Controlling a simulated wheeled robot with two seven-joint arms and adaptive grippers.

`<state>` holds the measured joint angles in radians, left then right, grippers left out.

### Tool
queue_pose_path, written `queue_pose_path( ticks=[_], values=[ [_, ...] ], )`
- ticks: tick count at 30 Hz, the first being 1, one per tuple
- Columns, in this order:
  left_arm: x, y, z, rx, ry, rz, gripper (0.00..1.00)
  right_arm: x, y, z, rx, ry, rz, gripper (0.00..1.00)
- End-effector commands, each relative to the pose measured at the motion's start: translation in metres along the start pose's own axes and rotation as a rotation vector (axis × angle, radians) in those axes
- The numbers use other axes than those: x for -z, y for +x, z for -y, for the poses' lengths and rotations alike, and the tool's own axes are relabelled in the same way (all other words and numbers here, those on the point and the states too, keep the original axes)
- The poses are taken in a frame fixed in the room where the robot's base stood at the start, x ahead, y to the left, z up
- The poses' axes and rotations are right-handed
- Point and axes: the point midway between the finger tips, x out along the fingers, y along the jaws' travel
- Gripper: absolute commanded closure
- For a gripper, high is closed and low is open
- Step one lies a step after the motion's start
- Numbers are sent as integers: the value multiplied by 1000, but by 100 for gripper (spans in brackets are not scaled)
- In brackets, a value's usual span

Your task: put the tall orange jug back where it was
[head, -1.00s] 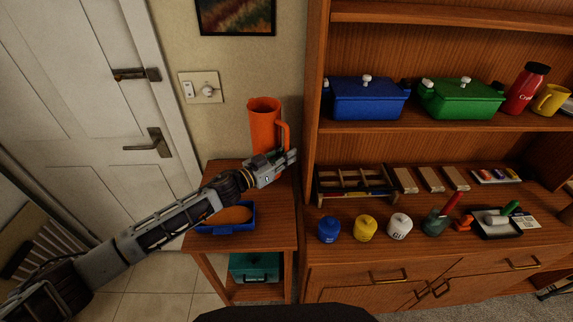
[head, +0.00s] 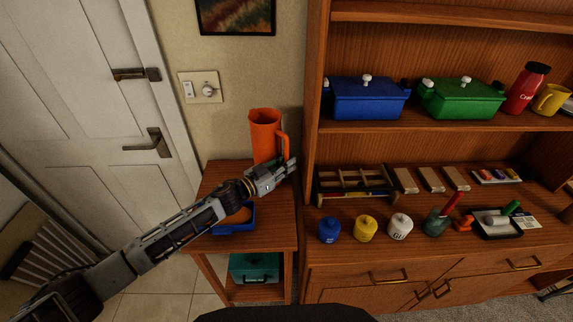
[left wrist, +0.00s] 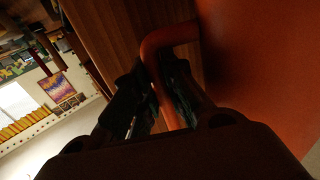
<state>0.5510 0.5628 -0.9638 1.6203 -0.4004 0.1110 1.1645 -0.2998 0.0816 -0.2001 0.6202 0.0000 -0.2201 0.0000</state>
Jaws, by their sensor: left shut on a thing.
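The tall orange jug (head: 265,136) is upright at the back of the small wooden side table (head: 276,222), close to the wall. Its handle faces right in the head view. My left gripper (head: 290,167) is shut on the jug's handle near its lower end. In the left wrist view the orange handle (left wrist: 169,40) passes between the two fingers (left wrist: 160,95), and the jug's body (left wrist: 265,70) fills the right side. I cannot tell whether the jug's base touches the table, as my arm hides it. My right gripper is not in view.
A blue tray (head: 237,230) sits on the side table under my left arm, with a teal box (head: 254,267) on the shelf below. The tall wooden cabinet (head: 312,120) stands close on the right. A picture (head: 236,15) hangs above, and a door (head: 110,90) is at left.

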Motion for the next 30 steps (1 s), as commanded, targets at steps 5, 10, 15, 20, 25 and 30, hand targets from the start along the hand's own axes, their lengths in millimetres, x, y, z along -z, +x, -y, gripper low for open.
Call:
queue_pose_path(
  ticks=[5,10,15,20,25,30],
  values=[
    [3,1,0,-1,4,-5,100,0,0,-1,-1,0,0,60],
    [-2,0,0,0,0,0,82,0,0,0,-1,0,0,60],
    [-2,0,0,0,0,0,66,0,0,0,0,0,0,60],
    [-2,0,0,0,0,0,66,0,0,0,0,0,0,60],
    [0,0,0,0,0,0,66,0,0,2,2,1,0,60],
    [0,-4,0,1,-1,0,66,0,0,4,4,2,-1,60]
  ],
)
